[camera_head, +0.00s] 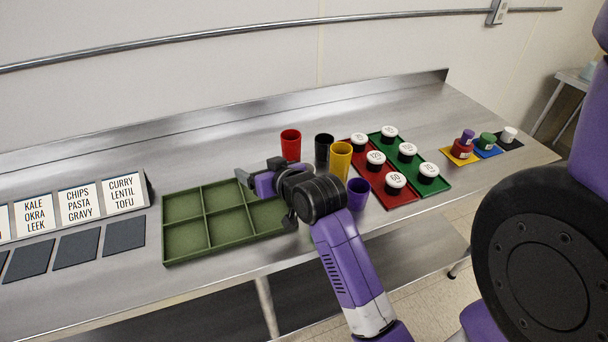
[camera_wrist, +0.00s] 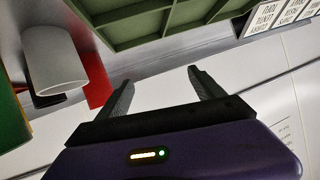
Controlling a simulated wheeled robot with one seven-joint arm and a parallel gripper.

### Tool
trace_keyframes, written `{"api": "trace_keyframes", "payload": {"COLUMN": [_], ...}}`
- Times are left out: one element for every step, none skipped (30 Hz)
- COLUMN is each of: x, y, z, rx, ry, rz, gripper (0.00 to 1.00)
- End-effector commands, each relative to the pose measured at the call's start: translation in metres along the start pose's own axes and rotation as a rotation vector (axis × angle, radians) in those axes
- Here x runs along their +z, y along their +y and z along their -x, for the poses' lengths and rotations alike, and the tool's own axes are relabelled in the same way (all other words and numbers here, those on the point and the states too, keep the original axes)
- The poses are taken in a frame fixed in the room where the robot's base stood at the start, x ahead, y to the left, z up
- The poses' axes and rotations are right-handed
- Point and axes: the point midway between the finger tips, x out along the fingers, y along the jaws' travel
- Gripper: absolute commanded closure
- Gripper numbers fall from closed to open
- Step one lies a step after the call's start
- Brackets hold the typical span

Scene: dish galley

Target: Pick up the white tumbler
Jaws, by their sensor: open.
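A white tumbler (camera_wrist: 55,60) shows at the upper left of the wrist view, to the left of my gripper and apart from it. In the head view I cannot make it out; my arm likely hides it. My gripper (camera_wrist: 160,78) is open, with nothing between its fingers. In the head view my gripper (camera_head: 245,178) points left over the right part of the green divided tray (camera_head: 165,240).
Red (camera_head: 291,145), black (camera_head: 324,150), yellow (camera_head: 340,161) and purple (camera_head: 357,194) tumblers stand around my wrist. Numbered white-lidded jars stand on red and green mats to the right. A small white cup (camera_head: 509,134) stands on a black mat at far right. Label cards (camera_head: 78,205) stand left.

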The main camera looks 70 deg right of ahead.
Motion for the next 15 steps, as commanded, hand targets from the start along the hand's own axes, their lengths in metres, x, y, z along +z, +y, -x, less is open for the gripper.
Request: {"api": "trace_keyframes", "payload": {"x": [-0.028, -0.038, -0.05, -0.058, -0.065, -0.069, -0.069, -0.065, -0.058, -0.051, -0.045, -0.037, -0.031, -0.026, -0.019], "y": [0.022, 0.033, 0.048, 0.059, 0.069, 0.081, 0.088, 0.093, 0.097, 0.1, 0.102, 0.105, 0.107, 0.109, 0.111], "z": [-0.005, -0.008, -0.01, -0.011, -0.012, -0.012, -0.011, -0.01, -0.008, -0.006, -0.003, 0.001, 0.005, 0.009, 0.015], "rx": [0.031, 0.045, 0.064, 0.079, 0.093, 0.108, 0.116, 0.121, 0.124, 0.126, 0.128, 0.129, 0.131, 0.132, 0.133], "ry": [-0.012, -0.027, -0.049, -0.068, -0.091, -0.134, -0.174, -0.216, -0.276, -0.322, -0.367, -0.427, -0.472, -0.513, -0.567], "rz": [0.008, 0.012, 0.018, 0.022, 0.027, 0.033, 0.037, 0.039, 0.042, 0.043, 0.045, 0.046, 0.047, 0.049, 0.049], "gripper": [0.22, 0.22, 0.22, 0.22, 0.22, 0.22, 0.22, 0.22, 0.22, 0.22, 0.22, 0.22, 0.22, 0.22, 0.22]}}
